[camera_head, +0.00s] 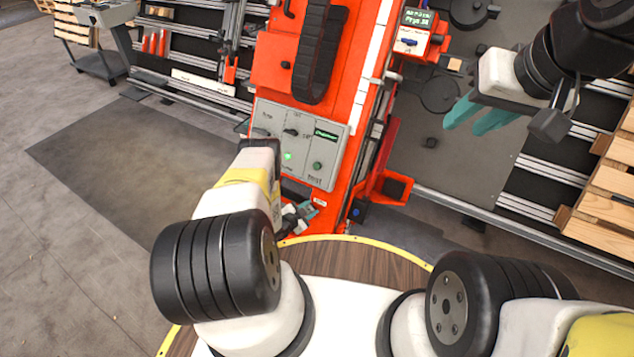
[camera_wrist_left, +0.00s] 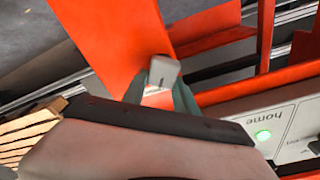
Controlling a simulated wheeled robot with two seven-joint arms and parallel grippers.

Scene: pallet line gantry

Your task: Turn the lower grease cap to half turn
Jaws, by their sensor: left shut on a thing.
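In the left wrist view a small light grey cap (camera_wrist_left: 163,71) sits against the red frame of the machine, between the two teal fingers of my left gripper (camera_wrist_left: 160,88). The fingers are shut on it. I take it for the lower grease cap; its turn marking cannot be read. In the head view my left gripper (camera_head: 298,214) is low at the front of the red machine (camera_head: 340,120), below the control panel, largely hidden by my arm. My right gripper (camera_head: 482,116) is raised at the upper right, its teal fingers apart with nothing between them.
A grey control panel (camera_head: 299,144) with knobs and a lit green button is just above my left gripper. A small display box (camera_head: 415,35) is on the machine's upper right. Wooden pallets (camera_head: 605,195) stand at the right.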

